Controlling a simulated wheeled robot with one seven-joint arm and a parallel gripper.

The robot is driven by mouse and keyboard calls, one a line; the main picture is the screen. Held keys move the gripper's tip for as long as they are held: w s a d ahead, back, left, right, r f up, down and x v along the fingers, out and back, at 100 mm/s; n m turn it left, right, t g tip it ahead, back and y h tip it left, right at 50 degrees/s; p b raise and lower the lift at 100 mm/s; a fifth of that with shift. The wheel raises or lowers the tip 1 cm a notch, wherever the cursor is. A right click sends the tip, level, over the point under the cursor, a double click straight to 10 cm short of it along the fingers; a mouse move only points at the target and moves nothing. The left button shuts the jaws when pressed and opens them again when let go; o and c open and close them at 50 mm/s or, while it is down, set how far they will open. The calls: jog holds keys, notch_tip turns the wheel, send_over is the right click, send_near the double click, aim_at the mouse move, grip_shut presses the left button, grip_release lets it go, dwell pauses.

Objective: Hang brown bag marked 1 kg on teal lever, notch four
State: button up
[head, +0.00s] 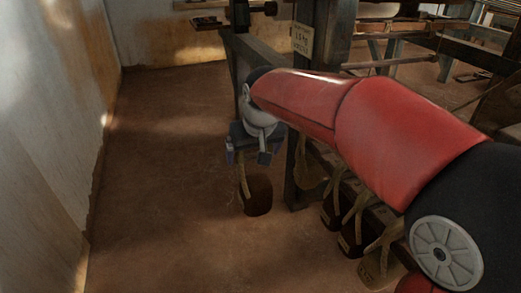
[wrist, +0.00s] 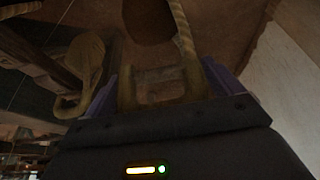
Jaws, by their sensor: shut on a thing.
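My gripper (head: 248,152) is shut on the tan rope loop of a brown bag (head: 257,195). The bag hangs below the jaws, clear of the other bags. No marking on it can be read. In the wrist view the rope (wrist: 184,40) runs up from between the fingers of my gripper (wrist: 162,88), and part of the dark bag (wrist: 148,18) shows at the top. A dark grey-teal beam (head: 258,62) slants behind my wrist and may be the lever. My wrist covers part of it, and no notches can be made out.
Several roped bags (head: 333,208) hang along a low rail right of a dark post (head: 303,165), partly behind my arm. A paper sign (head: 302,38) is on the post. A pale wall (head: 50,130) stands at left. The brown floor (head: 165,190) between is clear.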

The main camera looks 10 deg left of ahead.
jog(key=s+a+r+p, duration=0.1)
jog(key=s+a, duration=0.5)
jog(key=a, duration=0.4)
jog(key=shift+p, duration=0.35)
dwell(0.4)
jog(key=shift+r, duration=0.1)
dwell(0.8)
